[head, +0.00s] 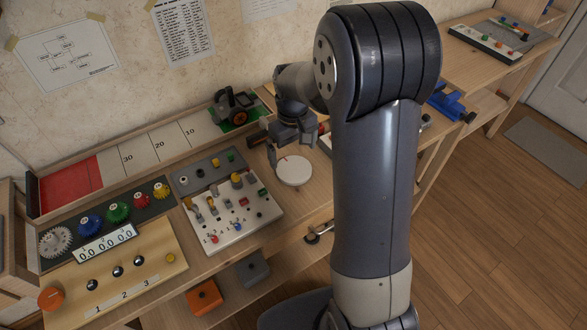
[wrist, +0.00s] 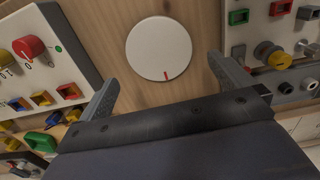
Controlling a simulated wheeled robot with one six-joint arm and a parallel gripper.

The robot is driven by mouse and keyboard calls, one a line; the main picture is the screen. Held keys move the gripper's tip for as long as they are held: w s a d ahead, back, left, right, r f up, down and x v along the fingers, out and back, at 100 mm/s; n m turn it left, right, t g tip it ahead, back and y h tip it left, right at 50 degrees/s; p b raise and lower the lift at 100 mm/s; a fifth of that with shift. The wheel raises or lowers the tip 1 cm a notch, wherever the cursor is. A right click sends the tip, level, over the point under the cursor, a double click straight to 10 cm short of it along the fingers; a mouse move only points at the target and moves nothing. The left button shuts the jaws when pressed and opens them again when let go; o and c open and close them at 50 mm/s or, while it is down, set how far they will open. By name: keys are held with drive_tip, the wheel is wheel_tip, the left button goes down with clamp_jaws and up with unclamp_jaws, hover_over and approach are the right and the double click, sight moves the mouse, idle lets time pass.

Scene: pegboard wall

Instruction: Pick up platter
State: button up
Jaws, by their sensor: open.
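The platter (head: 294,172) is a flat white disc with a short red mark near its rim. It lies on the wooden bench top, right of the white pegboard panel in the head view. In the wrist view the platter (wrist: 158,44) is at the top centre, face on, with its red mark toward my gripper. My gripper (head: 266,149) is above the bench beside the disc's far left side. In the wrist view my gripper (wrist: 163,78) is open and empty. Its fingers are spread wider than the disc, which lies beyond them; no contact shows.
The white panel (head: 234,216) with pegs and switches lies left of the platter. A grey panel (head: 208,170) lies behind it. A black machine (head: 233,106) stands on a green patch at the back. In the wrist view, a panel with a red knob (wrist: 28,48) flanks the disc.

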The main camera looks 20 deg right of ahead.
sight(294, 169)
wheel_tip(294, 169, down, 6)
drive_tip(key=shift+s, duration=0.1)
idle(0.4)
drive_tip(key=c, duration=0.7)
